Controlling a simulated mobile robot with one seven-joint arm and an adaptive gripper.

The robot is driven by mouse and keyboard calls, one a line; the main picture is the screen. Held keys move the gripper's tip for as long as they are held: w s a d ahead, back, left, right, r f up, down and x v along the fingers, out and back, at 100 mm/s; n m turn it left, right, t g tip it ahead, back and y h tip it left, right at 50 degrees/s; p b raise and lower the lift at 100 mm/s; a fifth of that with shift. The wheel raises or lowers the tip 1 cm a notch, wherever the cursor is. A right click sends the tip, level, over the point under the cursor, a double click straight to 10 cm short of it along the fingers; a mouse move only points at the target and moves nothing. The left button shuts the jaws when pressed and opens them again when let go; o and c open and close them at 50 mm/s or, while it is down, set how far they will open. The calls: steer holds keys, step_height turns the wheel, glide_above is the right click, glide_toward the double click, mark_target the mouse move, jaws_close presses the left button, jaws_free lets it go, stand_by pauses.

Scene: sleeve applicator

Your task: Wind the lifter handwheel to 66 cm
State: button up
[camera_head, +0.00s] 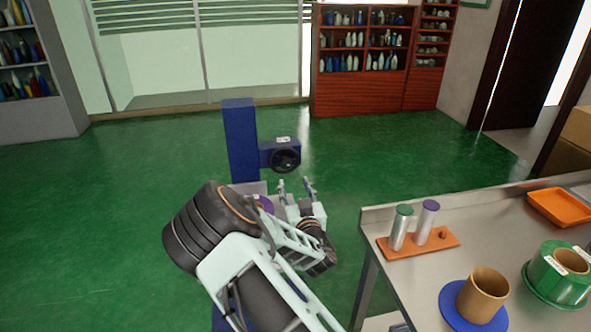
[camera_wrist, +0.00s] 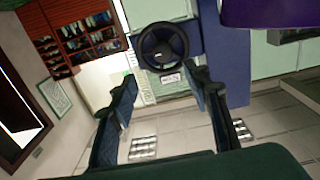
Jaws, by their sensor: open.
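The lifter is a blue column (camera_head: 240,140) standing on the green floor, with a blue box (camera_head: 268,150) on its right side. The black handwheel (camera_head: 286,159) is on that box, below a small white label (camera_head: 283,139). In the wrist view the handwheel (camera_wrist: 162,47) shows a rim, spokes and a hub, with a white label (camera_wrist: 170,78) beside it. My gripper (camera_head: 296,183) is open and empty, in front of and below the handwheel in the head view. In the wrist view its fingers (camera_wrist: 163,85) are spread, with the handwheel beyond their tips. I cannot read the label.
A steel bench (camera_head: 412,284) at right holds an orange tray (camera_head: 445,241) with two cylinders, a brown cup-like roll (camera_head: 484,293) on a blue disc, a green roll (camera_head: 556,273) and another orange tray (camera_head: 561,207). Floor left of the lifter is clear. A purple part (camera_wrist: 270,12) shows at upper right in the wrist view.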

mark_target(287, 167)
steer(key=x, duration=1)
steer(key=shift+w+a+f, duration=0.15)
steer(key=shift+w+a, duration=0.15)
steer(key=shift+a, duration=0.1)
steer(key=shift+c, duration=0.4)
steer(key=c, duration=1.1)
steer(key=n+b, duration=0.1)
steer(key=b, duration=0.2)
steer(key=shift+d+f, duration=0.1)
steer(key=shift+f, duration=0.1)
